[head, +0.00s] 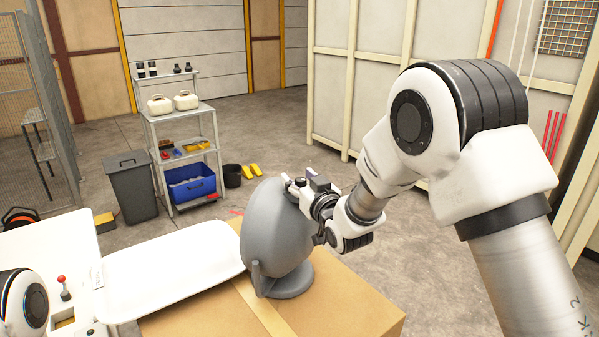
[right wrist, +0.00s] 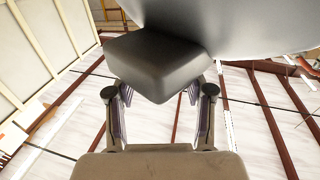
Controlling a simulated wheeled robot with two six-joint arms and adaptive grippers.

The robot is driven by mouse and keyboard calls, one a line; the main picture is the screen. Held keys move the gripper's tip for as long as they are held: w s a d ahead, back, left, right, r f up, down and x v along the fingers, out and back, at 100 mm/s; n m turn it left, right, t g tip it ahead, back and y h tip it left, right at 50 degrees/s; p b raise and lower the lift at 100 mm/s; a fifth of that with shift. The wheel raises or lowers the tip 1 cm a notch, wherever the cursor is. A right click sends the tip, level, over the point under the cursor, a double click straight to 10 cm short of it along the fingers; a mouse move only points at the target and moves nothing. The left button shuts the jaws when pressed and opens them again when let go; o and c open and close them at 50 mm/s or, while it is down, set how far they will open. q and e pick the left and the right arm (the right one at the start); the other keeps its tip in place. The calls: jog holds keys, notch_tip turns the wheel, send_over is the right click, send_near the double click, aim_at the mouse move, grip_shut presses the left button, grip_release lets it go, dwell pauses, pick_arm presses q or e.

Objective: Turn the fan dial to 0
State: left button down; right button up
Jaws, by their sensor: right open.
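The grey fan (head: 268,238) stands on a cardboard box, its rounded head tilted. My right gripper (head: 300,187) is at the upper right of the fan head, close to its back. In the right wrist view, the gripper (right wrist: 160,92) is open, one finger on each side of a dark grey blocky part (right wrist: 158,62) attached to the fan's rounded body (right wrist: 235,22). I cannot tell whether the fingers touch this part. The dial and its numbers cannot be made out. My left gripper is not in view; only a piece of the left arm shows.
The cardboard box (head: 345,305) bears the fan. A white tray (head: 175,268) lies left of it, beside a white unit with a red-knobbed lever (head: 63,288). A shelf rack (head: 185,140) and grey bin (head: 132,188) stand farther back. The floor behind the fan is mostly clear.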

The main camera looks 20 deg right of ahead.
jog(key=shift+w, duration=0.1)
jog(key=shift+s, duration=0.25)
jog(key=shift+s+r, duration=0.25)
jog(key=shift+s, duration=0.1)
grip_shut()
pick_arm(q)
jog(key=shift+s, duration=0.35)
